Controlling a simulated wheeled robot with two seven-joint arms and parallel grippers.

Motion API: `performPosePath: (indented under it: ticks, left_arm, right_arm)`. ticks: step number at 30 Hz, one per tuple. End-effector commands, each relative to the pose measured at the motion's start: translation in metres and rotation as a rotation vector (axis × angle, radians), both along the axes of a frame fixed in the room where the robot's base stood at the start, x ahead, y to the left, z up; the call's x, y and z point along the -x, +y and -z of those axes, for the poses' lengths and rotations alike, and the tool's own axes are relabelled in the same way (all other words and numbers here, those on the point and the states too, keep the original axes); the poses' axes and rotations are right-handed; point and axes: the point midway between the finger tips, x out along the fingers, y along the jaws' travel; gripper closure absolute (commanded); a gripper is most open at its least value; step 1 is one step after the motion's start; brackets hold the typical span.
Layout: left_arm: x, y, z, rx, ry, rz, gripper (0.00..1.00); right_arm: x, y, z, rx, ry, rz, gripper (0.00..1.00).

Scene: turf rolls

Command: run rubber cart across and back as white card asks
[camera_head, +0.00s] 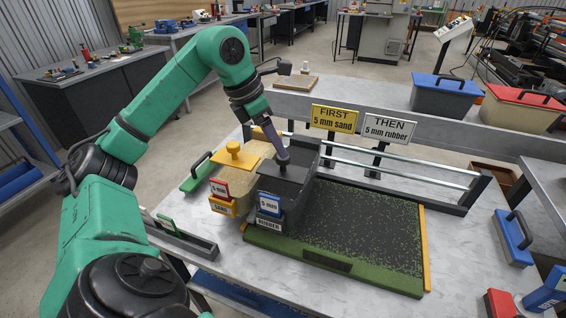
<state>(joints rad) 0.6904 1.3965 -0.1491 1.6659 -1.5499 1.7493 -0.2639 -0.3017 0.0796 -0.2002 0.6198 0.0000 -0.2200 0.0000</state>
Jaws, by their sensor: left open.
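The dark grey rubber cart (287,184) stands at the left end of the turf (365,232), with a blue "5 mm" tag (270,205) and a "RUBBER" label on its front. My left gripper (283,157) is open at the top of this cart; whether it touches the cart's handle I cannot tell. The yellow sand cart (226,178) stands just left of it, with a red "5 mm" tag. The white card (389,129) reads "THEN 5 mm rubber". The yellow card (334,118) reads "FIRST 5 mm sand". My right gripper is out of view.
Metal rails (400,170) run behind the turf to a dark end bracket (474,194). Dark granules cover much of the turf, with green at its edges. Lidded bins stand behind.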

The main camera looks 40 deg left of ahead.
Motion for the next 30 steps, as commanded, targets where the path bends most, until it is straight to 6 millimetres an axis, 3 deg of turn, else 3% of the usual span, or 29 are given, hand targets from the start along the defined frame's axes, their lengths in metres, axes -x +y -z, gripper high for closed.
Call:
performPosePath:
  ticks: [3, 7, 17, 23, 30]
  left_arm:
    - [-0.01, -0.005, 0.031, 0.001, 0.004, 0.001, 0.29]
    - [-0.018, -0.009, 0.049, 0.0, 0.002, 0.001, 0.29]
    - [-0.021, -0.01, 0.057, -0.002, -0.001, 0.0, 0.29]
    - [-0.021, -0.01, 0.056, -0.002, -0.001, 0.0, 1.0]
    - [-0.021, -0.01, 0.056, -0.002, -0.001, 0.0, 1.0]
  right_arm:
    - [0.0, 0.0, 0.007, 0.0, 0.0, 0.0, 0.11]
    - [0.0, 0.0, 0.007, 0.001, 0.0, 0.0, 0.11]
    - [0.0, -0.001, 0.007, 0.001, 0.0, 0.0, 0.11]
    - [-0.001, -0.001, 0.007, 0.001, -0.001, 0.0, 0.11]
    - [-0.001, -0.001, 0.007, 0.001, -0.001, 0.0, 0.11]
